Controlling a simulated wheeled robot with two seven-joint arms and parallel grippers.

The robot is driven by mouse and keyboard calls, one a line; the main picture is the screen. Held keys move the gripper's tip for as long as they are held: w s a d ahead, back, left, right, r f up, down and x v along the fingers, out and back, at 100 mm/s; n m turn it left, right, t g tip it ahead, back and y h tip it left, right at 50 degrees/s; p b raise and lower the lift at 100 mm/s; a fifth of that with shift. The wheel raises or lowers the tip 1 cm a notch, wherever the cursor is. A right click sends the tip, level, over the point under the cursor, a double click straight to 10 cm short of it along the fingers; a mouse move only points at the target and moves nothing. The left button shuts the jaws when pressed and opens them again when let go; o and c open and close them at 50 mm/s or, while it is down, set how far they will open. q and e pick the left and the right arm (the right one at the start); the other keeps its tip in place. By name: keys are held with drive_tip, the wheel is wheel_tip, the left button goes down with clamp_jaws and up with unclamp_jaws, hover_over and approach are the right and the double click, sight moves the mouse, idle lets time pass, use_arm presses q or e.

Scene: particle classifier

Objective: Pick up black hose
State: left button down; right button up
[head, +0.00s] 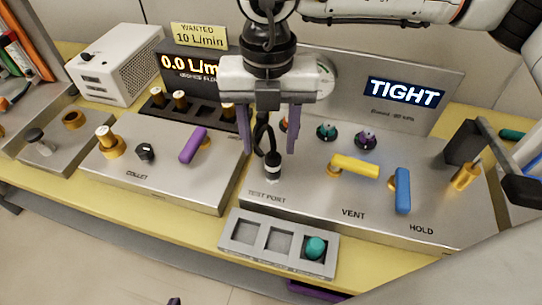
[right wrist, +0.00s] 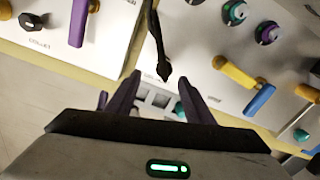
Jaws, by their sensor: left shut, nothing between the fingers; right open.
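The black hose (head: 261,135) hangs in a loop at the middle of the bench in the head view. Its black end is at the silver test port (head: 272,173); I cannot tell how it is seated. My right gripper (head: 268,149) is open above, pointing down, with purple fingers on either side of the hose in the picture. Contact is not visible. In the right wrist view the hose (right wrist: 157,42) shows beyond the open fingers (right wrist: 165,88). Only a dark tip of my left gripper (head: 173,301) shows at the bottom edge of the head view.
Right of the port are a yellow handle (head: 355,167), a blue handle (head: 403,190) and knobs. A three-slot tray (head: 232,243) with a teal piece (head: 315,248) is in front. The collet box (head: 150,183) with its purple handle (head: 192,146) is left.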

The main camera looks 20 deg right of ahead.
sight(273, 155)
drive_tip(key=shift+f, duration=0.7)
drive_tip(key=f, duration=0.2)
drive_tip(key=d+f+p, duration=0.1)
drive_tip(key=f, duration=0.1)
drive_tip(key=shift+w+f, duration=0.15)
drive_tip(key=shift+f, duration=0.1)
drive_tip(key=shift+a+f, duration=0.1)
drive_tip(key=shift+f, duration=0.2)
drive_tip(key=c, duration=1.1)
drive_tip(key=shift+r, duration=0.2)
use_arm(q)
drive_tip(key=shift+b, duration=0.5)
use_arm(e)
wheel_tip(273, 155, up, 10)
drive_tip(key=shift+f, duration=0.1)
